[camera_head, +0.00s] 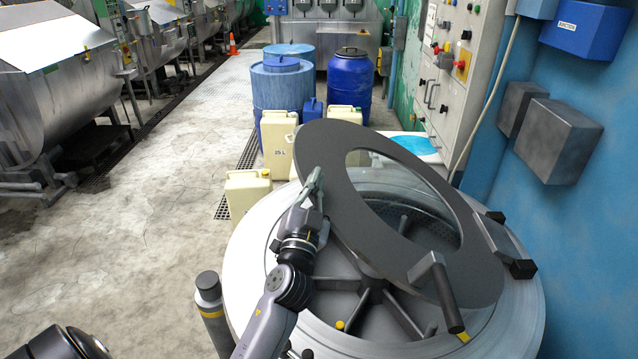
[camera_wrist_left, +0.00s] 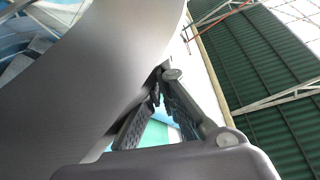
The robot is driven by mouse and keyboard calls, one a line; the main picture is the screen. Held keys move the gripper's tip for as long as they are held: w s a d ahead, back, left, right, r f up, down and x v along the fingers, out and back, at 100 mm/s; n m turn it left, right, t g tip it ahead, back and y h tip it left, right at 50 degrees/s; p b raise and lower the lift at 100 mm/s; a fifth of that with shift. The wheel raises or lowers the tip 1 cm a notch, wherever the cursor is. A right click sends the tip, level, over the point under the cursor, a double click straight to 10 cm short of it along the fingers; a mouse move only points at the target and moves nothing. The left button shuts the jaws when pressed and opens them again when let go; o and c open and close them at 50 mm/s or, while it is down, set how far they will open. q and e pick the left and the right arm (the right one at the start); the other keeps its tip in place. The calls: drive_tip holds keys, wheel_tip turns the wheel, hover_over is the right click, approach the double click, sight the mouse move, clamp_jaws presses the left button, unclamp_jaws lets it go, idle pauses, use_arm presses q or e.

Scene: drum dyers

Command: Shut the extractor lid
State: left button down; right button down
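The extractor lid (camera_head: 330,160) is a dark grey ring with a clear round window, tilted half-open above the round metal extractor (camera_head: 530,300). A hinge bracket (camera_head: 497,245) is at its right edge, and a bent handle with a yellow tip (camera_head: 440,292) is at its near edge. My left gripper (camera_head: 314,182) is at the lid's left edge, fingers pointing up along it. In the left wrist view its fingertips (camera_wrist_left: 161,84) come together beside the lid's broad grey face (camera_wrist_left: 95,75); nothing shows between them. Contact with the lid is unclear. My right gripper is not seen.
Cream jerrycans (camera_head: 278,140) and blue drums (camera_head: 348,82) stand behind the extractor. A control panel (camera_head: 450,80) and grey boxes (camera_head: 558,140) are on the right wall. Metal drum machines (camera_head: 60,100) line the left. The floor (camera_head: 150,220) between is clear.

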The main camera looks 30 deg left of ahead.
use_arm(q)
drive_tip(key=s+a+f+n+y+b, duration=0.1)
drive_tip(key=a+f+n+b, duration=0.1)
drive_tip(key=f+b, duration=0.6)
drive_tip(key=s+a+f+n+b, duration=0.2)
drive_tip(key=a+f+b, duration=0.1)
drive_tip(key=f+b, duration=0.5)
drive_tip(key=shift+s+a+f+y, duration=0.25)
drive_tip(key=shift+a+f+y, duration=0.05)
drive_tip(key=shift+a+y, duration=0.1)
drive_tip(key=shift+r, duration=0.1)
